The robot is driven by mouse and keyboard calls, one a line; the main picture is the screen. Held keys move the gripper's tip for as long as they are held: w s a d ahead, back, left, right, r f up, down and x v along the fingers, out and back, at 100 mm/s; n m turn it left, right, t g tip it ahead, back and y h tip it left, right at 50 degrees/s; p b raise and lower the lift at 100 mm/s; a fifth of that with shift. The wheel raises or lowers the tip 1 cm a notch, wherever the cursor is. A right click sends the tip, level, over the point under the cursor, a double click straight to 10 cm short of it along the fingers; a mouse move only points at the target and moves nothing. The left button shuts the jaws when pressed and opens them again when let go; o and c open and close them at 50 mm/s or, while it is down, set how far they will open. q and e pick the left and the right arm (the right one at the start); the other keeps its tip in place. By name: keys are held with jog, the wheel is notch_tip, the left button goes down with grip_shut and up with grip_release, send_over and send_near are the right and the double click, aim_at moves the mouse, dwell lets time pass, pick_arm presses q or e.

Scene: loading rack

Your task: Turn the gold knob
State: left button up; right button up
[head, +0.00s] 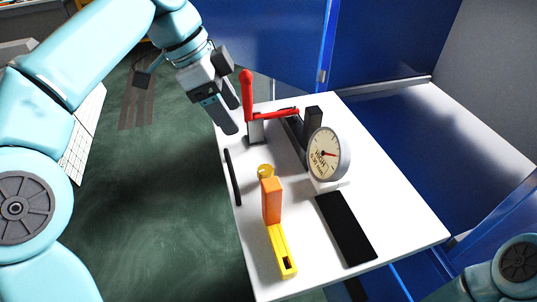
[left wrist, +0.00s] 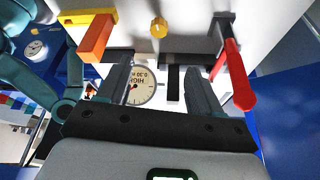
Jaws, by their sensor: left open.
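The gold knob (head: 265,170) is small and round and sits on the white table behind the orange block, which partly hides it in the head view. It shows whole in the left wrist view (left wrist: 159,28), near the top centre, beyond my fingertips. My left gripper (head: 233,116) is open and empty above the table's left edge, near the red lever and apart from the knob. In the left wrist view its two fingers (left wrist: 159,68) stand wide apart. My right gripper is out of view.
A red lever (head: 248,92) stands at the table's back left. A round dial (head: 325,156) stands right of the knob. An orange block (head: 271,203) on a yellow base (head: 281,246) is in front. A black pad (head: 346,229) and thin dark bar (head: 231,177) lie on the white table (head: 400,222).

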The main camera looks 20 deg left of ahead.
pick_arm(q)
jog(key=b, duration=0.2)
send_near(265, 169)
jog(key=x, duration=0.7)
jog(key=shift+d+f, duration=0.2)
jog(key=shift+f, duration=0.6)
jog(key=shift+d, duration=0.1)
jog(key=shift+d, duration=0.1)
jog(key=c, duration=1.1)
